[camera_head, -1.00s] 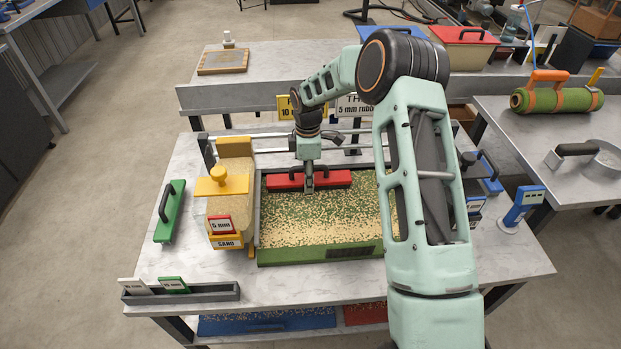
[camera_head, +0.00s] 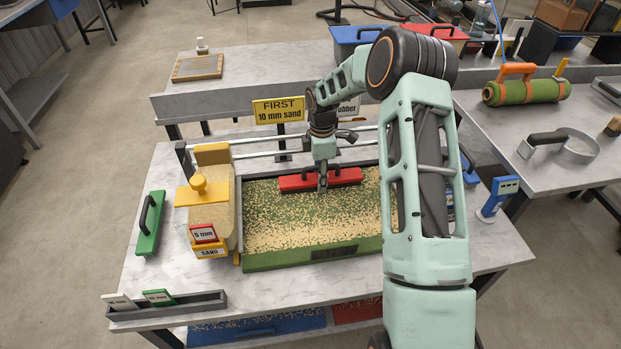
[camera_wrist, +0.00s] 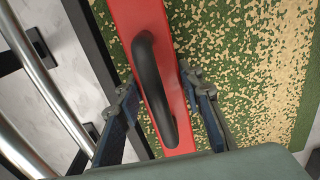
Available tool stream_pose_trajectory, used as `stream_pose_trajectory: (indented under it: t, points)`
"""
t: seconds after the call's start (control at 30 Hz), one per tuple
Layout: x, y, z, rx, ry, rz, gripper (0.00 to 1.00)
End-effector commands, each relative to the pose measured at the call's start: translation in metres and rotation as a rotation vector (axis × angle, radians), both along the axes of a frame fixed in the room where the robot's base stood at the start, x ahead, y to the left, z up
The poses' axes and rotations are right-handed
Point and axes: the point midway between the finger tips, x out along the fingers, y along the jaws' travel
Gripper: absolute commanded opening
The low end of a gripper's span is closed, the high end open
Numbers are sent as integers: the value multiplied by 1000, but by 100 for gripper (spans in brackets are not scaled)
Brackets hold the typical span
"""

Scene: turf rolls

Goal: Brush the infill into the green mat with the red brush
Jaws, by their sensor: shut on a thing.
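The red brush (camera_head: 320,179) lies across the back part of the green mat (camera_head: 270,197), and its black handle (camera_wrist: 152,85) shows in the wrist view. My gripper (camera_head: 322,183) is shut on the brush at its handle; in the wrist view its two fingers (camera_wrist: 160,95) stand on either side of the brush. Tan infill (camera_head: 310,228) is scattered over the mat, denser toward the front and thinner at the back, where green shows through. My arm hides the mat's right end.
A yellow sand spreader (camera_head: 204,194) with a "5 mm" card stands left of the mat on rails. A green brush (camera_head: 149,223) lies farther left. A grey card holder (camera_head: 168,309) is at the front left. A blue gauge (camera_head: 497,197) stands at the right.

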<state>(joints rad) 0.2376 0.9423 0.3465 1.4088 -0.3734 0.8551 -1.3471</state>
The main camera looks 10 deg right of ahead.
Motion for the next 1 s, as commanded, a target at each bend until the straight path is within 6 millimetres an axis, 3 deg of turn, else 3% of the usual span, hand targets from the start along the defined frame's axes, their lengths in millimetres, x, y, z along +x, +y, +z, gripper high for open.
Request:
stream_pose_trajectory:
  t: [0.6, 1.0]
  points:
    - [0, -61, 1, 0, -1, -1, 10]
    - [0, -67, 0, 0, -1, 0, 10]
